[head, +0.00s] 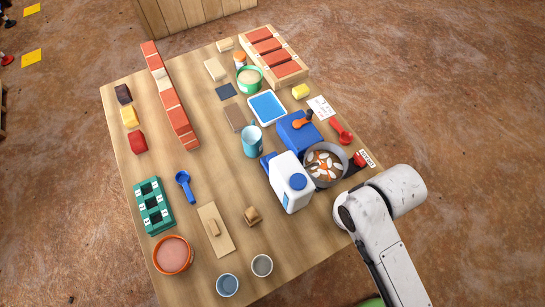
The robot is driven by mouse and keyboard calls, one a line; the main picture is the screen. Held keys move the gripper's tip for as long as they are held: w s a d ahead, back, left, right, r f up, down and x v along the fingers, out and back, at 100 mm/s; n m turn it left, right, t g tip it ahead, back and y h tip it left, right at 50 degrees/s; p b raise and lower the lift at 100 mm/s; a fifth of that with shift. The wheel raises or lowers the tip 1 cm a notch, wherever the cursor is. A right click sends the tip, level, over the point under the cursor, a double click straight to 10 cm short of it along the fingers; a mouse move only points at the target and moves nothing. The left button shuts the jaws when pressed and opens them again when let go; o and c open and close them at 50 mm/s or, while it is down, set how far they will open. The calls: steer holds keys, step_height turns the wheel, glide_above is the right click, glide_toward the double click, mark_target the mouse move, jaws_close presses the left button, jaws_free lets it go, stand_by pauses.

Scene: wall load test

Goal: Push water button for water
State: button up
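A small red part (360,158) with a white label sits at the right edge of the table, beside a grey bowl. The label is too small to read, so I cannot tell whether this is the water button. A white container with a blue cap (292,194) stands left of the bowl. A blue box (294,138) stands behind the bowl. A light blue cup (252,143) stands left of the box. My white arm reaches up from the lower right, and its bend is near the table's right edge.
The grey bowl (343,175) holds white and orange pieces. A red scoop (341,130) lies behind it. A wooden crate of bricks (303,73), a brick row (172,100), a green block tray (153,222) and several cups crowd the wooden table (200,177). Its left middle has bare room.

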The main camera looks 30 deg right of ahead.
jaws_close()
stand_by(1.5)
